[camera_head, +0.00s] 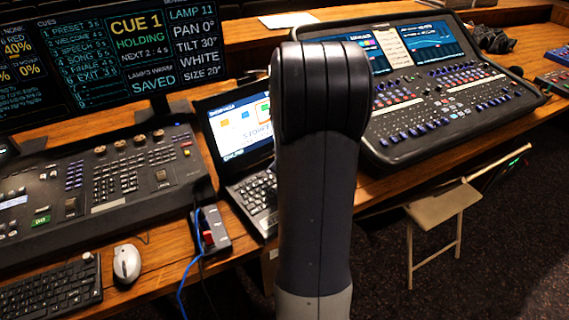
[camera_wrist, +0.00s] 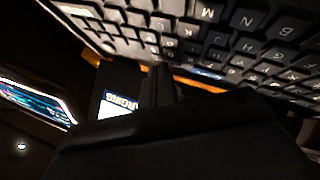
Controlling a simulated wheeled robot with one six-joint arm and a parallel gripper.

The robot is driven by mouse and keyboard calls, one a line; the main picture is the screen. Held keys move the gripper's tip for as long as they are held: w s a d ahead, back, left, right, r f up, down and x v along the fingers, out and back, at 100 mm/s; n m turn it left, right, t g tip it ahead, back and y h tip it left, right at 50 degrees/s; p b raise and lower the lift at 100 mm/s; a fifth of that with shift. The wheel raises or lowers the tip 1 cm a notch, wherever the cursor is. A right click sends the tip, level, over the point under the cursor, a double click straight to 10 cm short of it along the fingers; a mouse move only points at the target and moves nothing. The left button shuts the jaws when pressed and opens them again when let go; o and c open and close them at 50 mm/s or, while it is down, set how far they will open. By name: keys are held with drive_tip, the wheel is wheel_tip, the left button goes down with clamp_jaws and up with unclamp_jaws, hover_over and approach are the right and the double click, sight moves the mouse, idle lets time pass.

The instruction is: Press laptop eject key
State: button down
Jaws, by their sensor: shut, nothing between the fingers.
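The laptop (camera_head: 242,124) stands open on the desk, its screen lit. Its keyboard (camera_head: 257,193) shows only at the left, because my arm covers the right part of the laptop. In the wrist view, a black keyboard (camera_wrist: 215,35) with white letters, M and N among them, fills the top, tilted. My gripper (camera_wrist: 162,82) is dark, shut and empty, with its tips close to the keys. I cannot tell whether they touch. In the head view, my gripper is hidden behind my arm. I cannot make out the eject key in either view.
A lighting console (camera_head: 105,180) stands left of the laptop, and a large mixing console (camera_head: 440,95) stands to the right. A small box with a red switch (camera_head: 210,232) and a blue cable lies near the laptop's left edge. A white mouse (camera_head: 127,264) sits at front left.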

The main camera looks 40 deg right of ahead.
drive_tip(key=shift+r, duration=0.1)
drive_tip(key=shift+r+p, duration=0.6)
drive_tip(key=shift+p, duration=0.2)
drive_tip(key=shift+r, duration=0.15)
wheel_tip(320, 180, up, 5)
drive_tip(key=p, duration=0.5)
